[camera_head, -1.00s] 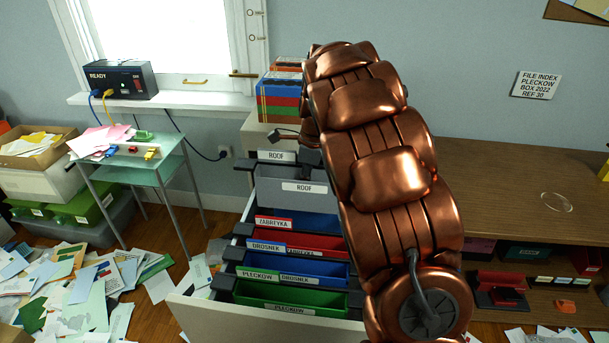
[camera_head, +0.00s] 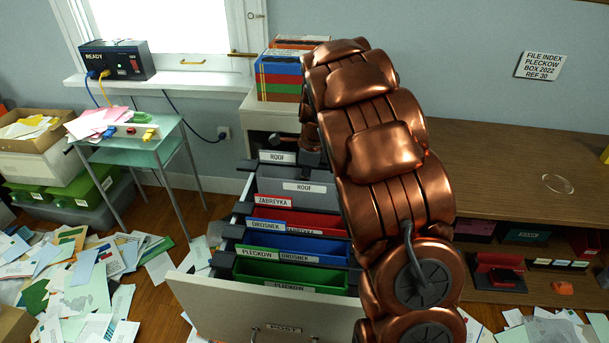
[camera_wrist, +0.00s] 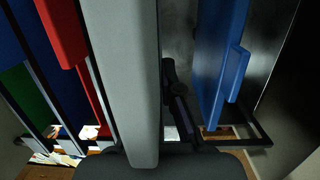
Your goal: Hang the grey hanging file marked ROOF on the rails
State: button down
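The grey hanging file marked ROOF (camera_head: 297,188) is upright at the back of the row in the open drawer, behind the red file. It shows two ROOF labels. My gripper (camera_head: 312,160) is at its top edge, partly hidden by my copper arm. In the wrist view the grey file (camera_wrist: 127,80) runs down the middle to the dark gripper (camera_wrist: 140,165), which appears shut on it. The dark rail of the drawer (camera_head: 232,219) shows at left. My arm covers the right rail, and whether the file's hooks touch the rails cannot be told.
Red ZABREYKA (camera_head: 290,216), blue Drosnek (camera_head: 320,246) and green Pleckow (camera_head: 290,273) files hang in front in the drawer (camera_head: 262,307). In the wrist view a blue panel (camera_wrist: 222,60) stands right of the grey file. Stacked boxes (camera_head: 280,75) stand behind. Papers litter the floor.

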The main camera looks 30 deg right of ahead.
jog(key=shift+f+b, duration=0.65)
jog(key=shift+f, duration=3)
jog(key=c, duration=1.2)
grip_release()
jog(key=shift+c, duration=0.2)
jog(key=r, duration=0.4)
jog(key=d+r, duration=0.1)
jog(key=r, duration=0.7)
jog(key=shift+s+d, duration=0.3)
jog(key=shift+s, duration=0.1)
jog(key=shift+s+a+f, duration=0.1)
